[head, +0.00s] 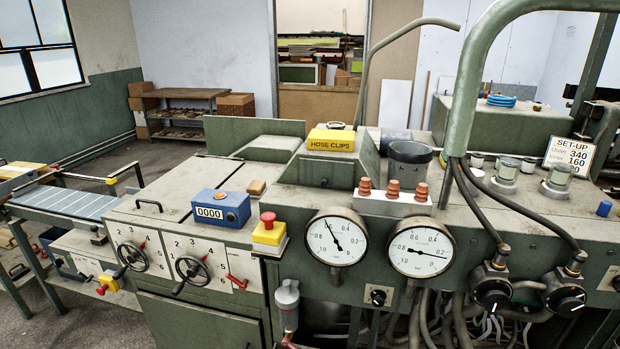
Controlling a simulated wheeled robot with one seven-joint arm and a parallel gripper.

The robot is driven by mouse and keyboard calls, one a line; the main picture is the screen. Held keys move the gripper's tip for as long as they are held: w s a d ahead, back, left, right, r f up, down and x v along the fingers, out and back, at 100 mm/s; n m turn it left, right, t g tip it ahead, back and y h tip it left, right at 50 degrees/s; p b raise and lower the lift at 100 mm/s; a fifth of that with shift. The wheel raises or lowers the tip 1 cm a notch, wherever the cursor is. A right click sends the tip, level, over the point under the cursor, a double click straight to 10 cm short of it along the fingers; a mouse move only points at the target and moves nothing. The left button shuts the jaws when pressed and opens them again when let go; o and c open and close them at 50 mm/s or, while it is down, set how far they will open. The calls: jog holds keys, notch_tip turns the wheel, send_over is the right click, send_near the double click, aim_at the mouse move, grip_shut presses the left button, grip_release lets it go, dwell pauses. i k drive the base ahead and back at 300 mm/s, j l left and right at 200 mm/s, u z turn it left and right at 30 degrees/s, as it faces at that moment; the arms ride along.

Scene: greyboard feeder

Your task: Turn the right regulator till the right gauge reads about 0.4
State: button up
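The right gauge (421,248) is a round white dial with a dark rim on the front of the grey-green machine. Its needle slopes from the left of the dial down to the lower right edge; the exact reading is too small to tell. The left gauge (336,240) sits beside it, its needle pointing to the upper left. Two black regulator knobs hang below hoses at the right. The right regulator (566,299) is the farther right, and the left regulator (492,292) is beside it. My gripper is not in view.
A thick green curved pipe (470,80) and black hoses (520,220) rise in front of the machine's right side. A small black knob (378,297) sits between and below the gauges. A red stop button (268,220) on a yellow box stands left of the gauges.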

aim_at(568, 304)
jog(key=i+l+z, duration=0.1)
jog(key=z, duration=1.45)
jog(key=i+l, duration=0.05)
